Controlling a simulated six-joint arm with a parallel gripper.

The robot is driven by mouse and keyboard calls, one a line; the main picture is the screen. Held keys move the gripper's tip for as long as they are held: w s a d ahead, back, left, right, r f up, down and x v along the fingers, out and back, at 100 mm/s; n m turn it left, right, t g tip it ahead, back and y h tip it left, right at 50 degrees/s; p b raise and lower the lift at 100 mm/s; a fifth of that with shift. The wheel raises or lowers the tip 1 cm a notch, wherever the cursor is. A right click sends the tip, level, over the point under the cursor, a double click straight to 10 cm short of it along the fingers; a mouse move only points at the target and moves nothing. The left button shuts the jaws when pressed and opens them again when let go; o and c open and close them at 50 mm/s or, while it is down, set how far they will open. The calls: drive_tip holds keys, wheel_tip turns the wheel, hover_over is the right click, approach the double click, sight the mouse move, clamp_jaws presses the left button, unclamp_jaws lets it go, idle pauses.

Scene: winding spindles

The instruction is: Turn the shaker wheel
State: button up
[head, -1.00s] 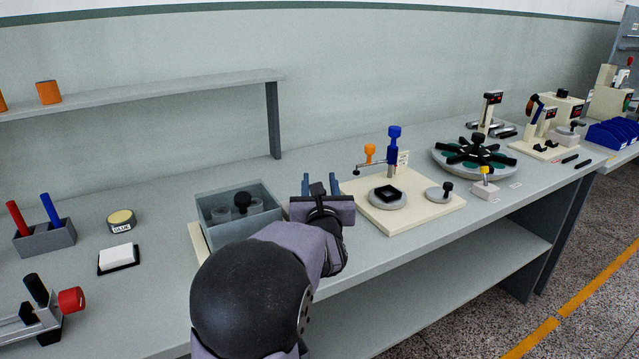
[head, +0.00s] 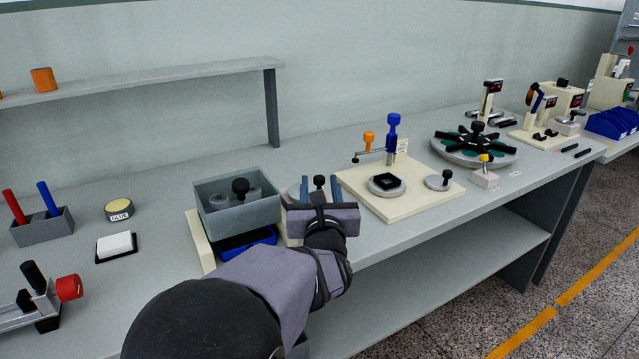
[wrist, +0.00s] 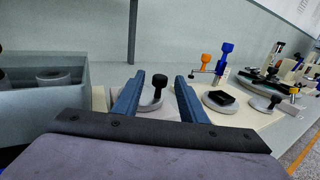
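The shaker is a grey box (head: 237,214) on a cream base (head: 200,238), with grey round pots inside and a black knob showing over the rim. To its right is a low grey disc (head: 294,191) with an upright black knob (head: 319,182), which looks like the shaker wheel. The disc (wrist: 148,103) and its knob (wrist: 159,80) also show in the wrist view, framed by my fingers. My gripper (head: 319,190) is open, with one blue finger on each side of the knob. I see no contact, and how deep the knob sits between the fingers is unclear.
A blue tray (head: 247,243) lies below the grey box. Close on the right is a cream plate (head: 420,202) with a blue-topped post (head: 392,140) and a small knobbed disc (head: 438,183). A glue pot (head: 119,210) stands left. The bench front edge lies under my arm.

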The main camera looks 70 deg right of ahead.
sight(319, 177)
drive_tip(key=shift+r, duration=0.1)
